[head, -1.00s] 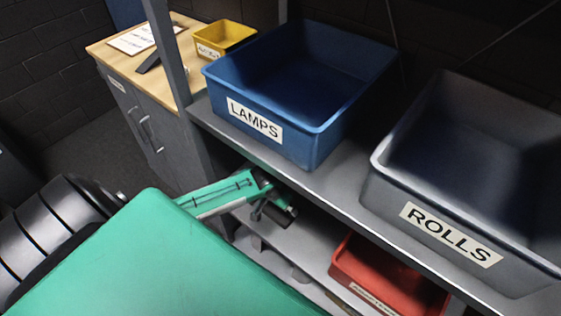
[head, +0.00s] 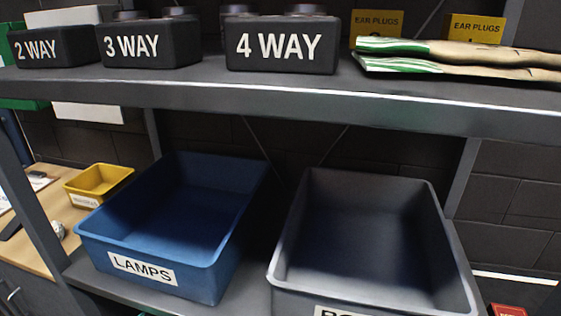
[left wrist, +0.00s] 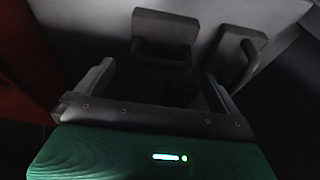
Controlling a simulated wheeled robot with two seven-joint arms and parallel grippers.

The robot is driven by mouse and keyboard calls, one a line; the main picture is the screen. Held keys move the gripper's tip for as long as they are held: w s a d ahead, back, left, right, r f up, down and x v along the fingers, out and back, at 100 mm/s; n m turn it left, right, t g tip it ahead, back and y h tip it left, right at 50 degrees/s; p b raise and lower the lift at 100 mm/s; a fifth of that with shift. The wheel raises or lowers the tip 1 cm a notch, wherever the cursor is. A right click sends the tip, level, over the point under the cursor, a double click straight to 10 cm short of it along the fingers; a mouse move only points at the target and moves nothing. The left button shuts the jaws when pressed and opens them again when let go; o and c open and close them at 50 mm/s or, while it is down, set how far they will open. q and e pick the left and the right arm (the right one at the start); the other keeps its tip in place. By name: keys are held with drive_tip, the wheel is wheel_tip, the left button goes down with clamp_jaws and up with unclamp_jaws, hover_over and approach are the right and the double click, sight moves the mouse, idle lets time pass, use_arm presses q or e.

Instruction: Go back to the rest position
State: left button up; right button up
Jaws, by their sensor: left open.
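My left gripper (left wrist: 200,50) shows in the left wrist view with its dark jaws apart and nothing seen between them. Its green housing fills the bottom of that view. Behind it are a pale grey surface and deep shadow, too dark to make out well. In the head view neither gripper shows. My right gripper is in no frame.
A shelf holds a blue LAMPS bin (head: 203,258) and a grey bin (head: 285,262), both apparently empty. Above, a shelf (head: 270,98) carries black 2 WAY, 3 WAY and 4 WAY boxes, bags and yellow EAR PLUGS boxes. A yellow bin (head: 98,182) sits on a wooden top, left.

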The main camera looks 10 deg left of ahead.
use_arm(q)
drive_tip(key=s+d+r+m+h, duration=0.1)
drive_tip(key=s+d+r, duration=0.1)
drive_tip(key=s+d, duration=0.65)
drive_tip(key=s+r+y, duration=0.1)
drive_tip(key=s+r, duration=0.4)
drive_tip(key=s, duration=0.7)
wheel_tip(320, 180, down, 28)
drive_tip(key=g+p, duration=0.1)
drive_tip(key=p, duration=0.2)
drive_tip(key=s+a+f+g+p, duration=0.1)
drive_tip(key=s+a+f+p, duration=0.2)
drive_tip(key=s+f, duration=1.3)
drive_tip(key=s, duration=0.3)
drive_tip(key=shift+s+f, duration=0.15)
drive_tip(key=shift+f, duration=0.1)
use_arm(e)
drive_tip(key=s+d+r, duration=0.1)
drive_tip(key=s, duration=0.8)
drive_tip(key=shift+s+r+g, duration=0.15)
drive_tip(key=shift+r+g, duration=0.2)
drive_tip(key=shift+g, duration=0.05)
